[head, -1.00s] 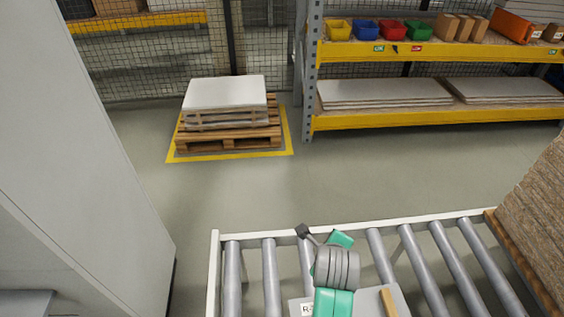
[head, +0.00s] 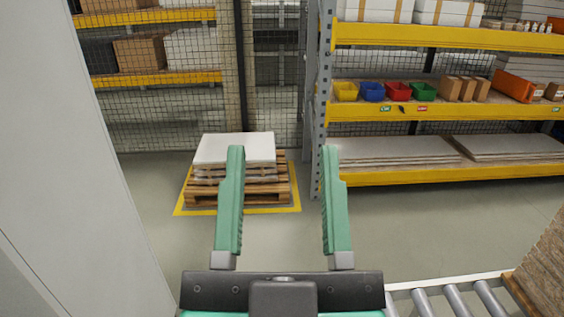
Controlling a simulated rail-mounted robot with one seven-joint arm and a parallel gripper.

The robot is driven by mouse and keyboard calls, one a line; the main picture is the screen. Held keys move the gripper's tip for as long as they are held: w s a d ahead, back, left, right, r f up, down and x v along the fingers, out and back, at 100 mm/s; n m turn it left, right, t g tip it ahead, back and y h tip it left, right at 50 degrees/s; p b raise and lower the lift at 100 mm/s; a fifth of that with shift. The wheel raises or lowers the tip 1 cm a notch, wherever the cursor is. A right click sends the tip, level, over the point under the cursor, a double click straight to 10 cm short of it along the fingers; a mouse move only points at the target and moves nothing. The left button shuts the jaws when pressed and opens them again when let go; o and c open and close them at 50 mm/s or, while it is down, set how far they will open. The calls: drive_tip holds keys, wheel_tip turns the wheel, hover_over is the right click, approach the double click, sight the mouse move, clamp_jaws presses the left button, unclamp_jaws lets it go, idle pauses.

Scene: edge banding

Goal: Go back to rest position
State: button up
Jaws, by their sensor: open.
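My gripper (head: 283,165) is in the lower middle of the head view, close to the camera. Its two green fingers point up in the picture and stand wide apart. It is open, with nothing between the fingers. Beyond the fingers I see the floor and part of a pallet stack; the left finger covers part of that stack.
A wooden pallet (head: 205,193) with white boards (head: 220,150) stands on the floor. Shelving (head: 440,178) is behind. A grey panel (head: 70,160) fills the left.

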wheel_tip(320, 180, up, 43)
drive_tip(key=p, duration=4.3)
drive_tip(key=shift+a+r+y, duration=0.15)
drive_tip(key=shift+a+y, duration=0.15)
drive_tip(key=shift+y, duration=0.1)
